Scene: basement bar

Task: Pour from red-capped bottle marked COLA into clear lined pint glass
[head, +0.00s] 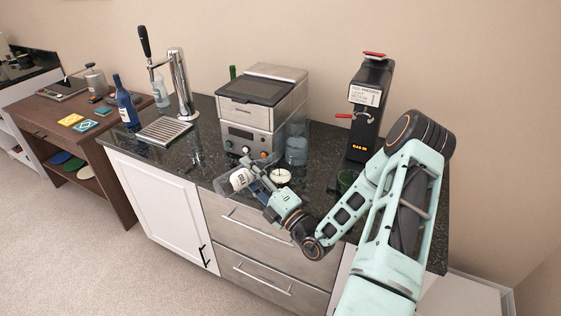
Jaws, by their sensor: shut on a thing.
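My gripper (257,186) is shut on a bottle with a white label (239,179), held low at the counter's front edge. Dark letters on the label look like COLA. The bottle looks tilted, and I cannot see a red cap on it. A clear vessel (297,150) stands on the counter behind and to the right of my gripper, beside the grey machine. It may be the pint glass, but its lines are too small to tell. The bottle and this vessel are apart in the picture. I cannot see any liquid running.
A grey machine (250,112) stands behind my gripper. A white round item (280,176) sits just right of it. A beer tap (182,80) and a blue bottle (125,103) stand left.

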